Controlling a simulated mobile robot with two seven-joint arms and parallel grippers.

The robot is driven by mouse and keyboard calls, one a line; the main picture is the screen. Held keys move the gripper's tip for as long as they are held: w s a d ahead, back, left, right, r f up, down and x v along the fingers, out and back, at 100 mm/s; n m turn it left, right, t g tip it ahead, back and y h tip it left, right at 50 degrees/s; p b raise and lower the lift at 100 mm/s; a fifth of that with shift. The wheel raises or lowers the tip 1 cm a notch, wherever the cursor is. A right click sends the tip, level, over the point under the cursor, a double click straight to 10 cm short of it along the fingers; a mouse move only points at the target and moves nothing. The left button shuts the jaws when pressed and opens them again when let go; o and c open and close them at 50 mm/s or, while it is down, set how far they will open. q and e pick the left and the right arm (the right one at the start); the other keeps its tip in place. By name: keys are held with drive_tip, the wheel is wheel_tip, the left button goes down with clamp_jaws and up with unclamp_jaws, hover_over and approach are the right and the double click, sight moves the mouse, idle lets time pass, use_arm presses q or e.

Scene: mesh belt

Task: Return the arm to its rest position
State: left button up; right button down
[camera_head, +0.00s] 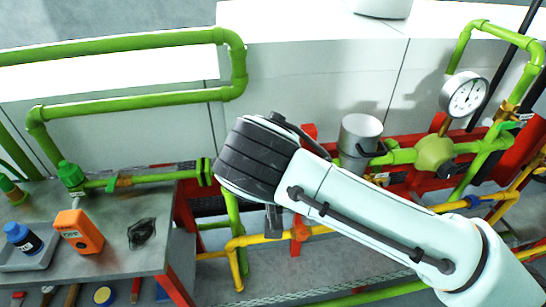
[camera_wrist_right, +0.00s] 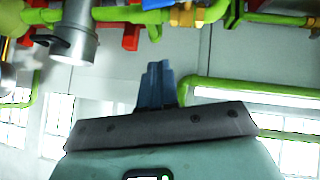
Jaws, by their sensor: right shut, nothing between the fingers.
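My right arm (camera_head: 385,222) comes in from the lower right in the head view and reaches up to the middle. Its dark wrist end (camera_head: 255,160) is in front of the pipework, and the fingers cannot be made out clearly there. In the right wrist view the fingers of my right gripper (camera_wrist_right: 158,85) are together, with nothing held between them. They point towards the green pipe, and I see no clear contact. My left arm and left gripper are not in view.
A workbench (camera_head: 110,262) at left bears an orange meter (camera_head: 78,231), a blue-capped bottle (camera_head: 22,238) and a black item (camera_head: 141,233). Green pipes (camera_head: 130,98), a metal cylinder (camera_head: 360,138), a pressure gauge (camera_head: 464,95) and yellow pipes (camera_head: 238,262) surround the arm.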

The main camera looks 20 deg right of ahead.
drive_tip(key=shift+s+a+r, duration=0.15)
drive_tip(key=shift+s+r, duration=0.2)
idle(0.3)
